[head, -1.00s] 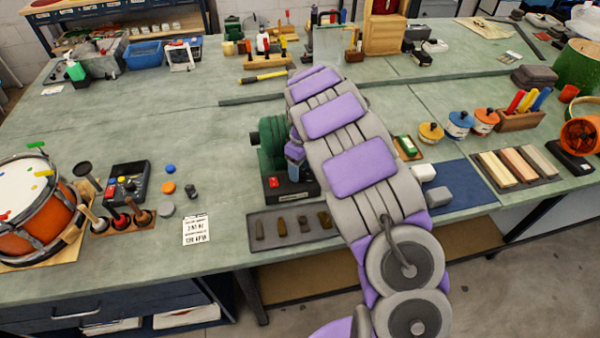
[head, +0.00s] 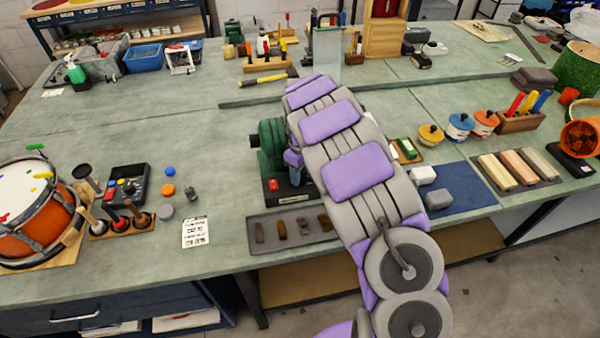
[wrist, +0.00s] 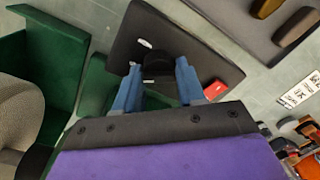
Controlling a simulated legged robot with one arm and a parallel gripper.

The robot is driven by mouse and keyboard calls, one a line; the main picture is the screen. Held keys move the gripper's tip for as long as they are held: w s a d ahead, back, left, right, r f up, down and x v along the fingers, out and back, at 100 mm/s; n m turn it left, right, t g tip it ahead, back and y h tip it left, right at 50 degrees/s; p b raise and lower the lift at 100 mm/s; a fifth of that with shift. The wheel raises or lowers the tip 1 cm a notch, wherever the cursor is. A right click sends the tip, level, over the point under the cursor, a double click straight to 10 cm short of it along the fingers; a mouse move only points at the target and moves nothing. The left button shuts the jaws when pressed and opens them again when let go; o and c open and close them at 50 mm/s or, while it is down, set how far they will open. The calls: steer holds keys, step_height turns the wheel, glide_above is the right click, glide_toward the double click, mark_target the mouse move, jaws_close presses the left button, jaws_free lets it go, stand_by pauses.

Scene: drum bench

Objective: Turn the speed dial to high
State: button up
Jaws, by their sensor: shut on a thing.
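The speed dial (wrist: 158,66) is a black knob on the dark base plate (wrist: 190,45) of a green machine, seen in the wrist view. My gripper (wrist: 158,80) has its two blue fingers shut on the dial, one on each side. Small white marks show beside the dial, too small to read, and the dial's pointer cannot be made out. A red switch (wrist: 215,90) sits on the same base, right of the fingers. In the head view the green machine (head: 271,140) stands left of my arm, which hides the dial and most of the gripper.
A grey tray (head: 262,218) with several small blocks lies in front of the machine. A white printed card (head: 195,232) lies to its left.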

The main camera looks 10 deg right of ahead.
steer(key=shift+c, duration=0.6)
steer(key=shift+r+m+p, duration=0.1)
steer(key=shift+m+p, duration=0.2)
steer(key=shift+p, duration=0.1)
steer(key=shift+r+m+p, duration=0.1)
steer(key=shift+m+p, duration=0.7)
steer(key=shift+p, duration=0.2)
steer(key=m+p, duration=0.3)
steer(key=shift+d+m, duration=0.1)
steer(key=shift+m, duration=0.2)
steer(key=m+p, duration=0.2)
steer(key=m, duration=0.1)
steer(key=shift+w, duration=0.1)
steer(key=shift+d+m+t+p, duration=0.1)
steer(key=shift+m+t+p, duration=0.2)
steer(key=shift+m+p, duration=1)
steer(key=shift+f+m+b, duration=0.2)
steer(key=shift+m+b, duration=0.1)
steer(key=shift+m, duration=0.2)
